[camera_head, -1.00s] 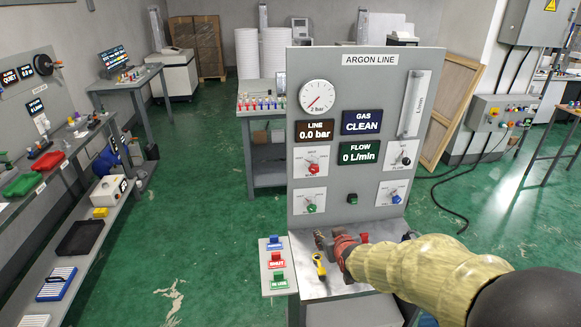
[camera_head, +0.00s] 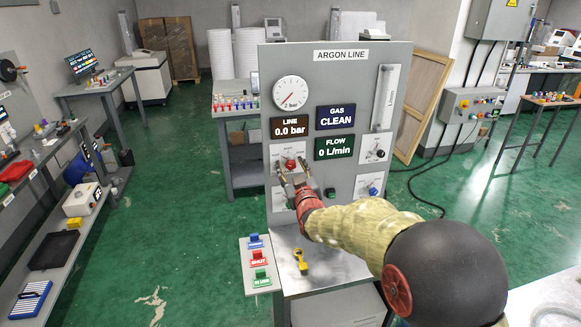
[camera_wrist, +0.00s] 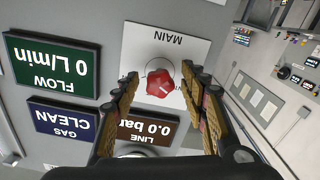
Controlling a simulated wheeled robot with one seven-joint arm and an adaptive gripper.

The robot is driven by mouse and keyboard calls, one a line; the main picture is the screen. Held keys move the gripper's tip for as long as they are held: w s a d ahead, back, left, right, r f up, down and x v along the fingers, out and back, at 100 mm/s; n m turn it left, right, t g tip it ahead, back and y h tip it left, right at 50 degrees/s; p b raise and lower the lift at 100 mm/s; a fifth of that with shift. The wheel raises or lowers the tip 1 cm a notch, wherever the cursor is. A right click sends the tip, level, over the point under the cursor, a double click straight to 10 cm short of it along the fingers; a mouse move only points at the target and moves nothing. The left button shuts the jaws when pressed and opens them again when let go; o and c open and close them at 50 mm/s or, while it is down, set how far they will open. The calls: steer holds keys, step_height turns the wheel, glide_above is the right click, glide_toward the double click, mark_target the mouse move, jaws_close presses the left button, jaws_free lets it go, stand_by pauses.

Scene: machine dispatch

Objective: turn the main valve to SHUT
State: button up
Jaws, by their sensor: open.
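The main valve (camera_head: 290,163) is a red knob on a white plate on the ARGON LINE panel (camera_head: 340,60). It also shows in the wrist view (camera_wrist: 160,84), upside down under the label MAIN. My gripper (camera_head: 291,176) is open in front of the panel, just below the knob in the head view. In the wrist view my gripper (camera_wrist: 167,82) has a finger on each side of the red knob, apart from it. The plate's position lettering is too small or hidden to read. The LINE display (camera_head: 284,128) reads 0.0 bar and the FLOW display (camera_head: 334,147) reads 0 L/min.
A black knob (camera_head: 379,153) and a blue knob (camera_head: 373,190) sit at the panel's right. A green knob lies behind my gripper. A yellow tagged item (camera_head: 300,260) lies on the shelf. Blue, red and green tags (camera_head: 258,258) stand at the left.

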steer(key=shift+w+a, duration=0.15)
steer(key=shift+w, duration=0.4)
steer(key=c, duration=0.3)
steer(key=c, duration=0.8)
jaws_close()
